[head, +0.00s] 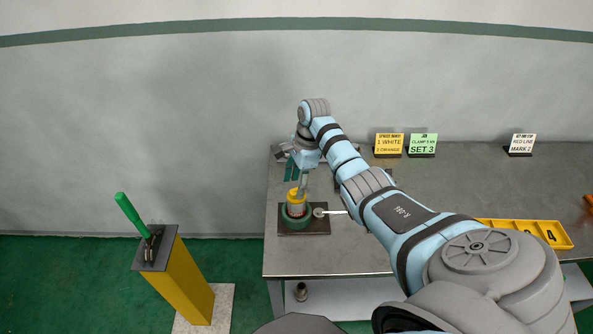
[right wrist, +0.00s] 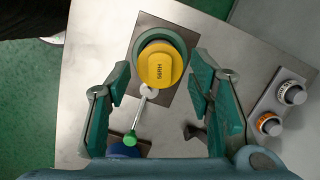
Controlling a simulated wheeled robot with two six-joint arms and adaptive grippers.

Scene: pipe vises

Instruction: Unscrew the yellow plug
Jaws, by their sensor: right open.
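The yellow plug (head: 297,193) stands upright in a round green vise (head: 296,217) on the left part of the workbench. In the right wrist view the plug (right wrist: 160,65) shows from above, with a raised bar across its top. My right gripper (head: 298,178) is just above it in the head view. In the right wrist view its green fingers (right wrist: 161,78) are spread wide, one to each side below the plug, with nothing between their pads. Any contact with the plug cannot be told. My left gripper is not in view.
A lever (right wrist: 141,108) with a green end reaches out from the vise. Two knobs (right wrist: 290,92) with white and orange marks are at the right. A yellow post (head: 184,280) with a green handle (head: 128,209) stands left of the bench. Signs (head: 389,144) and a yellow numbered tray (head: 562,235) are farther right.

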